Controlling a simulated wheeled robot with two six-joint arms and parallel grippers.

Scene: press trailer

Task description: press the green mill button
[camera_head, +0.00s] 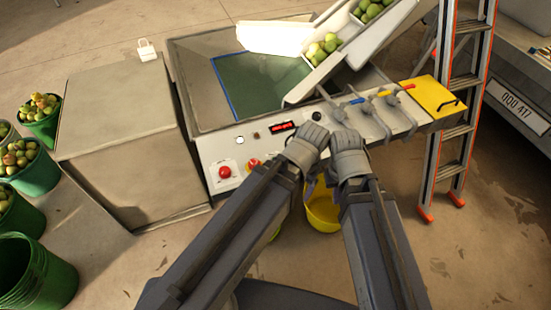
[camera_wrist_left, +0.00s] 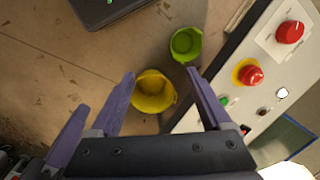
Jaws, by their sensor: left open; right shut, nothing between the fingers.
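The green button (camera_wrist_left: 224,101) shows in the left wrist view, on the white control panel (camera_wrist_left: 262,60), close to the right of my left gripper's finger. I do not see it in the head view, where my left arm crosses the panel. My left gripper (camera_wrist_left: 160,74) is open and empty, its purple fingers apart over the floor, beside the panel's edge. In the head view its fingers are mostly hidden. My right gripper (camera_head: 349,150) is in front of the panel's right half, close beside the left one. It is shut and empty, with its fingertips hard to see.
A red knob (camera_head: 225,172) and a red-and-yellow stop button (camera_wrist_left: 248,73) are on the panel. Valves with coloured handles (camera_head: 383,95) stand at its right. A yellow bucket (camera_wrist_left: 153,91) and a lime-green bucket (camera_wrist_left: 186,44) stand below. A ladder (camera_head: 461,110) stands at right.

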